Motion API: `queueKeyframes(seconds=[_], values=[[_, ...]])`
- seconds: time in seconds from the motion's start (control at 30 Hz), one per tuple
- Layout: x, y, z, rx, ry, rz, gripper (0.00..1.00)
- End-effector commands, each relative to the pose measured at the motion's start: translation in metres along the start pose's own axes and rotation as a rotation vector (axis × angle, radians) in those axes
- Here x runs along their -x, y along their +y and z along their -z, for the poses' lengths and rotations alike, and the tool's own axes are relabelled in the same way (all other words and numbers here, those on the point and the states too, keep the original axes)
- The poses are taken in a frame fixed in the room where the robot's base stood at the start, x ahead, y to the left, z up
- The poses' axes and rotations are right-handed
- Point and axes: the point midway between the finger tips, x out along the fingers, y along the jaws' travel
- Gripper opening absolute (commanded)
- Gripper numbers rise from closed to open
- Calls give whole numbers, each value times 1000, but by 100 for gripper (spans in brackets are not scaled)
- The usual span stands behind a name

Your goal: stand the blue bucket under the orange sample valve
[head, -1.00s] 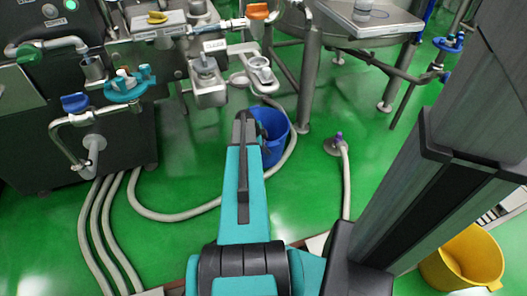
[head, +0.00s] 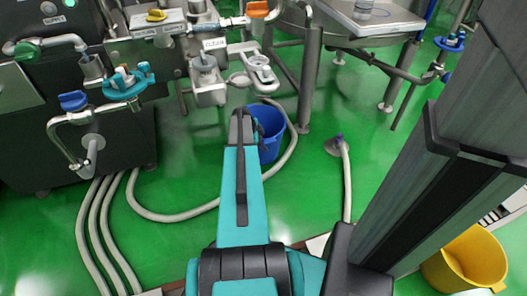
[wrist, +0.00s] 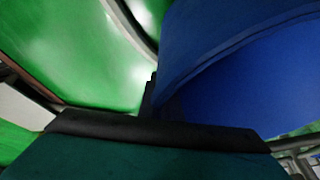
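The blue bucket (head: 271,140) is upright, low over or on the green floor; I cannot tell whether its base touches. The orange sample valve (head: 258,9) shows as an orange handle on a pipe at the top middle of the head view, with the bucket lower in the picture. My gripper (head: 241,113) is at the bucket's left rim, partly covering it. In the wrist view the bucket (wrist: 250,75) fills the upper right, right against a dark finger. The gripper seems shut on the bucket's rim, though the fingertips are mostly hidden.
A grey hose (head: 180,216) curves on the floor around the bucket. A steel tank leg (head: 309,85) stands right of it. A floor drain (head: 338,146) with a hose is farther right. A yellow bucket (head: 465,262) is at lower right. Steel cups and pipes (head: 207,85) overhang the back.

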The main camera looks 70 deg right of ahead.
Motion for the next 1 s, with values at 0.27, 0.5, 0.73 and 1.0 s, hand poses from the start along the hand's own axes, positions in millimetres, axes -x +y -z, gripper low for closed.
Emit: queueKeyframes(seconds=[0.27, 0.5, 0.73, 1.0], values=[[-21, 3, -8, -2, 1, 2, 0], [-21, 3, -7, -2, 1, 2, 0], [-23, 4, -8, -1, 0, 0, 21], [-23, 4, -8, -2, 0, 0, 24]])
